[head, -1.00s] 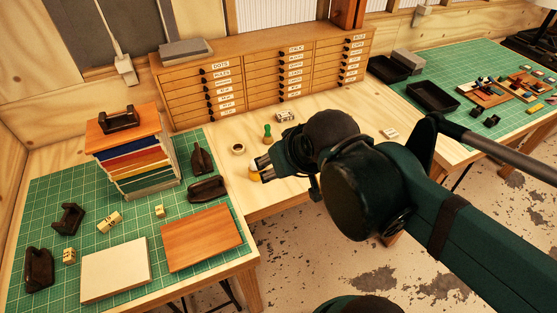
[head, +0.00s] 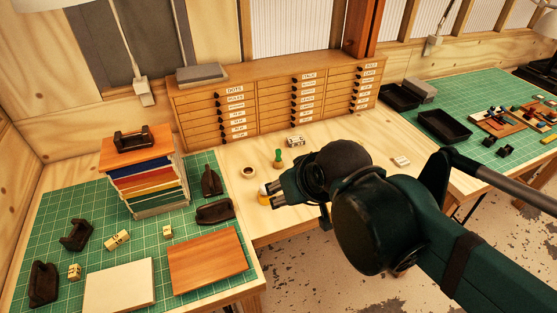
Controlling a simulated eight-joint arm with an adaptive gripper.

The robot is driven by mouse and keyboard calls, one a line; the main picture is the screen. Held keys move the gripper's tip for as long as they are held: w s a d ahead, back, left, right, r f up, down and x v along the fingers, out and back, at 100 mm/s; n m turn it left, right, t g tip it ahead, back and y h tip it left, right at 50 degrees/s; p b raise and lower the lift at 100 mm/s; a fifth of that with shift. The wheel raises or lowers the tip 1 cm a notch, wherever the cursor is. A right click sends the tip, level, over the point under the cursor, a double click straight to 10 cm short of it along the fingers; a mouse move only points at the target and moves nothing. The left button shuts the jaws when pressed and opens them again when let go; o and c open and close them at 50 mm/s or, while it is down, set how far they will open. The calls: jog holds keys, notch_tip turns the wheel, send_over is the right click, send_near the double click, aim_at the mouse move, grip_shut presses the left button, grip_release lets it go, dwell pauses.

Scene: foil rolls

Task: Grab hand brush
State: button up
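No object is clearly recognisable as a hand brush. A small upright piece with a green top (head: 278,157) stands on the bare wooden bench, left of centre; I cannot tell whether it is a brush. My gripper (head: 270,194) is over the bench, in front of that piece, pointing left. Its fingertips are close to a small yellow-and-white round item (head: 263,192), partly hidden behind them; I cannot tell whether they touch. The finger gap is too small to judge. Several dark hand tools lie on the left green mat, including one upright (head: 210,181) and one lying (head: 215,211).
A wooden drawer cabinet (head: 285,110) stands at the back. A book stack (head: 150,180), a brown board (head: 207,259) and a pale board (head: 119,287) sit on the left mat. Black trays (head: 444,127) are at right.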

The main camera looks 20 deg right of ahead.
dwell(0.4)
jog(key=m+g, duration=0.5)
jog(key=m, duration=1)
send_over(278, 150)
jog(key=s+a, duration=0.4)
jog(key=s, duration=0.4)
notch_tip(278, 150, down, 9)
jog(key=w+d+f+m, duration=0.1)
jog(key=w+f, duration=0.1)
jog(key=f, duration=0.2)
jog(key=w+d+f+m+g, duration=0.1)
jog(key=w+f+m, duration=0.1)
jog(key=w+f, duration=0.1)
jog(key=w+d+f+m+g+p, duration=0.1)
jog(key=w+f, duration=0.1)
jog(key=f, duration=0.2)
jog(key=shift+w+d+f+m, duration=0.3)
jog(key=shift+w+d+f, duration=0.2)
jog(key=shift+f, duration=0.25)
jog(key=shift+f, duration=0.1)
jog(key=shift+f, duration=1.15)
